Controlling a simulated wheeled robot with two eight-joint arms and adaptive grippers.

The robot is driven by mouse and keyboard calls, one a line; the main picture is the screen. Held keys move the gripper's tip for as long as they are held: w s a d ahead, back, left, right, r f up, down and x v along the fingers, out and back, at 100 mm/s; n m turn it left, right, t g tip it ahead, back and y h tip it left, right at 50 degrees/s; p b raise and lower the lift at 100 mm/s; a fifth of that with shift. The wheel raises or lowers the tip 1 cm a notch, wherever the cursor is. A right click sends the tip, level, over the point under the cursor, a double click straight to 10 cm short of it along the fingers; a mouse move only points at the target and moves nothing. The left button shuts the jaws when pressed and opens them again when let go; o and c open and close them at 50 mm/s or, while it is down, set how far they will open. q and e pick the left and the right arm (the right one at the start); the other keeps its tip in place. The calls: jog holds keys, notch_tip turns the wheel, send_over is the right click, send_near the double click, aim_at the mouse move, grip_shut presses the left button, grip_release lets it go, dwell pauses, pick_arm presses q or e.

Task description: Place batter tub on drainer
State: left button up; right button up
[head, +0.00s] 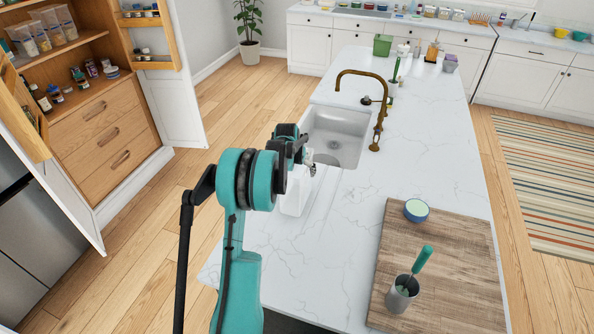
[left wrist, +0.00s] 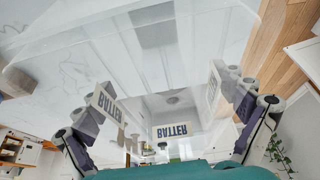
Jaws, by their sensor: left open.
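The batter tub (head: 293,198) is a clear, boxy container beside the sink in the head view, partly hidden by my left arm. In the left wrist view the tub (left wrist: 190,75) fills the middle, with BATTER labels showing. My left gripper (head: 308,158) is open at the tub's top, with a finger on either side of it in the wrist view. I cannot tell whether the fingers touch it. The drainer (head: 323,205) is the grooved white area in front of the sink; the tub is over or on its left part. My right gripper is not in view.
The sink (head: 335,138) with a brass faucet (head: 378,110) lies just beyond the drainer. A wooden board (head: 446,275) with a bowl (head: 416,210) and a metal cup (head: 401,294) holding a green-handled tool is at right. Counter between board and drainer is clear.

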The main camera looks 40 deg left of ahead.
pick_arm(q)
jog(key=v, duration=1.2)
jog(key=s+d+r+m, duration=0.1)
jog(key=s+d+r, duration=0.15)
jog(key=d, duration=0.25)
jog(key=s+d+r, duration=0.1)
jog(key=d+r, duration=0.2)
jog(key=d, duration=0.2)
jog(key=s+d+r+m+t, duration=0.1)
jog(key=s+d+r+t, duration=0.15)
jog(key=s+d, duration=1.2)
jog(key=s+d+f, duration=0.2)
jog(key=s+d, duration=0.2)
jog(key=s+d+f+m+h, duration=0.1)
jog(key=s+d+f, duration=0.1)
jog(key=s+d, duration=0.2)
jog(key=shift+s+f+m+p, duration=0.25)
jog(key=shift+s+m+p, duration=0.05)
jog(key=shift+s+p, duration=0.15)
jog(key=shift+d+t, duration=0.15)
jog(key=shift+t, duration=0.1)
